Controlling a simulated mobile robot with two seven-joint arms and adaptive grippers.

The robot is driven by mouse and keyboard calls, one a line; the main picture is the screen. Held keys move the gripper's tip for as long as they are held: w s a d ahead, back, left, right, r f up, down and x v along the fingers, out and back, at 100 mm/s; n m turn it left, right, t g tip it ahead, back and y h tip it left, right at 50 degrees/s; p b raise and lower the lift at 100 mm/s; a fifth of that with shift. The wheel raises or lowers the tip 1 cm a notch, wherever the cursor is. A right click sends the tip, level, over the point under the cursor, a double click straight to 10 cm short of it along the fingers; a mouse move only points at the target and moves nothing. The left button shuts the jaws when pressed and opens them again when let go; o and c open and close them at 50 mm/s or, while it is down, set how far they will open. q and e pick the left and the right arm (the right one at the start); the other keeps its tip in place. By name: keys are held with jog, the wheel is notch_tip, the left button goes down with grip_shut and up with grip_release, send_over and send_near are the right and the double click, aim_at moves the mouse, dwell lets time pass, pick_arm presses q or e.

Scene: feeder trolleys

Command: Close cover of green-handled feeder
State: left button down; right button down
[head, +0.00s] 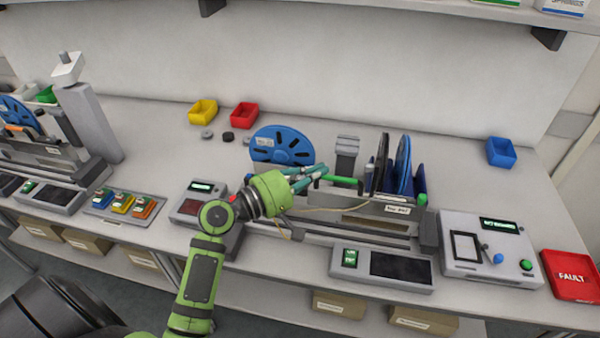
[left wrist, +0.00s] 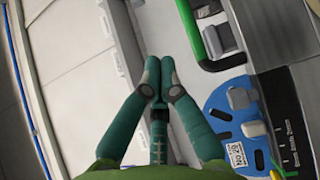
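The feeder (head: 375,207) stands on the bench right of centre in the head view. Its green handle (head: 343,181) lies roughly level along its top; a green bar, seemingly this handle, also shows in the left wrist view (left wrist: 212,40). I cannot tell the cover's exact angle. My left gripper (head: 318,171) is at the handle's left end in the head view, and it also shows in the left wrist view (left wrist: 159,74). Its teal fingers are together with nothing seen between them. In the wrist view the handle is apart, to the right of the fingertips. My right gripper is not in view.
A blue reel (head: 282,145) stands behind my left gripper; more reels (head: 403,165) stand at the feeder's right. A screen panel (head: 382,264) is in front, a control box (head: 490,248) and red FAULT tray (head: 572,275) to the right. Small bins line the back.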

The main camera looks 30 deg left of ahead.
pick_arm(q)
jog(key=x, duration=0.2)
jog(key=p+x, duration=0.1)
jog(key=shift+w+d+r, duration=0.2)
jog(key=shift+w+d, duration=0.1)
jog(key=shift+w+d+f+p, duration=0.1)
jog(key=shift+d+p, duration=0.25)
jog(key=shift+d, duration=0.25)
jog(key=shift+w+d+p, duration=0.15)
jog(key=shift+d+p, duration=0.2)
jog(key=shift+d, duration=0.75)
jog(key=shift+w+f, duration=0.1)
